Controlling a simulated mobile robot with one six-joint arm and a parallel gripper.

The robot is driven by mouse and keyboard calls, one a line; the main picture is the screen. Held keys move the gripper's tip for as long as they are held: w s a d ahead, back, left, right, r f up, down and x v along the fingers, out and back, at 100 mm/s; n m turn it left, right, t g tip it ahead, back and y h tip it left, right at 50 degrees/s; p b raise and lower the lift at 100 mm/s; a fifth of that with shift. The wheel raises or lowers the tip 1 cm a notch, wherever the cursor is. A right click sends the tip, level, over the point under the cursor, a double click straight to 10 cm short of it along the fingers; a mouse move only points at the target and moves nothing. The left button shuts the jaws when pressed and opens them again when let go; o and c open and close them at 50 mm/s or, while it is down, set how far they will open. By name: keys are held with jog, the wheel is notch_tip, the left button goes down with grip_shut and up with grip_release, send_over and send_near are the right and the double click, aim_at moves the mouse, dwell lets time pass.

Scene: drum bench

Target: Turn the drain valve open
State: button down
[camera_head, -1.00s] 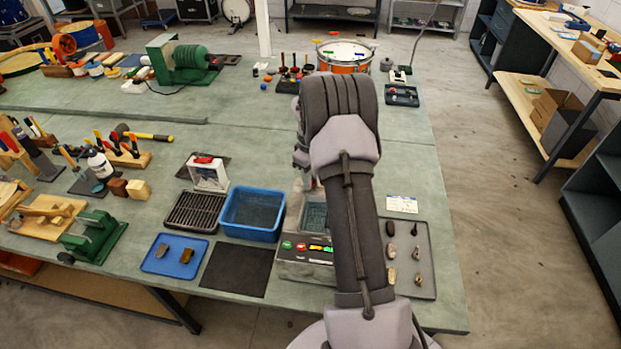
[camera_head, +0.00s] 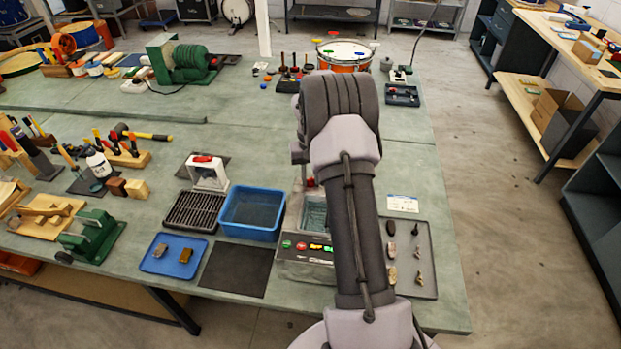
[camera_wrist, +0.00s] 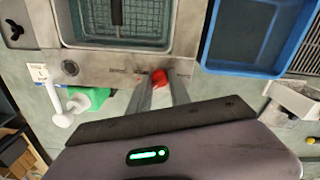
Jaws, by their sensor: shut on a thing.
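A steel basin unit (camera_head: 303,270) with coloured buttons on its front stands on the bench. The arm partly hides it. Its basin shows a mesh basket (camera_wrist: 118,25) in the wrist view. The red drain valve handle (camera_wrist: 159,77) is at the unit's edge, between the fingertips of my gripper (camera_wrist: 157,84). My gripper is shut on it. The head view shows a bit of red (camera_head: 310,183) beside my arm, and most of the gripper is hidden there. The handle's exact angle cannot be told.
A blue tub (camera_head: 252,213) stands close to the left of the unit, with a black rack (camera_head: 197,211) beyond it. A grey tray (camera_head: 424,262) of small parts lies to the right. A white-and-green item (camera_wrist: 82,103) lies near the gripper.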

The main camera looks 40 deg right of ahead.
jog(key=m, duration=0.4)
jog(key=shift+b, duration=0.4)
jog(key=shift+m+b, duration=0.35)
jog(key=shift+m, duration=1.75)
jog(key=c, duration=1.2)
grip_release()
notch_tip(320, 180, up, 18)
jog(key=p, duration=0.4)
jog(key=shift+f, duration=0.25)
